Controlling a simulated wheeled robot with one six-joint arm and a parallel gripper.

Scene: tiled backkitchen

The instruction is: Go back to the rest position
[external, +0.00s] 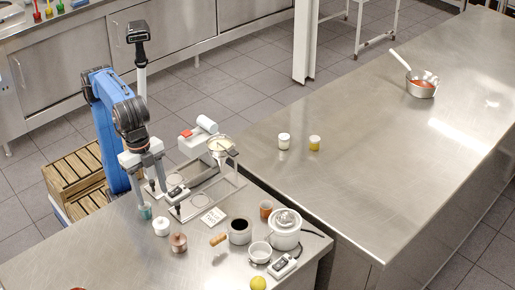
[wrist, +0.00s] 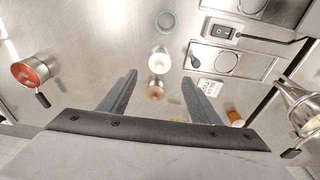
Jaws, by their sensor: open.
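My gripper (external: 148,184) hangs at the end of my blue arm, fingers pointing down, above the near steel counter (external: 100,258). In the wrist view my gripper (wrist: 160,77) has its two dark fingers apart, with nothing held between them. Beyond and between the fingers I see a small white jar (wrist: 160,60) and a copper-coloured piece (wrist: 155,91) standing on the counter. In the external view the white jar (external: 161,227) and the copper piece (external: 178,243) stand to the right of and below the gripper, next to a teal cup (external: 145,211).
Wooden crates (external: 75,178) stand behind the arm. The long table (external: 370,165) is mostly clear.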

